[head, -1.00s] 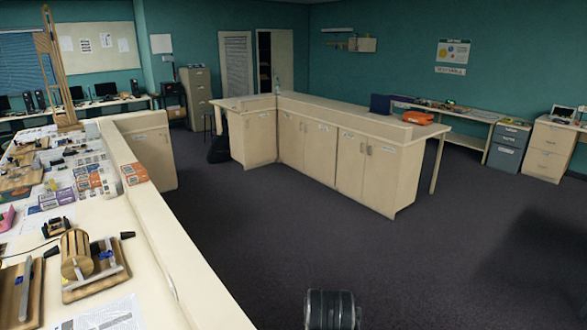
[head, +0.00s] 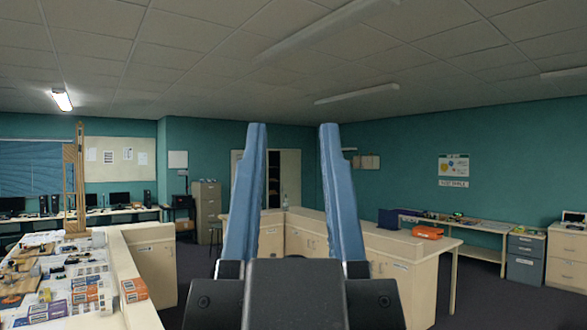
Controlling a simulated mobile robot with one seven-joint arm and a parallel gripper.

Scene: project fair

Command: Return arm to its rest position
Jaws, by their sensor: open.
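My gripper (head: 288,135) is raised in the middle of the head view. Its two blue fingers point up and stand wide apart. Nothing is between them but the far cabinet and wall seen behind. The dark palm of the gripper fills the bottom centre and hides part of the floor and the island counter. The rest of my arm is not clearly seen.
A cluttered counter (head: 90,318) runs along the left, with small boxes (head: 134,289) and a tall wooden tower (head: 74,190). An island counter (head: 400,244) with an orange case (head: 426,232) stands behind the gripper. A filing cabinet (head: 525,258) stands at the right.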

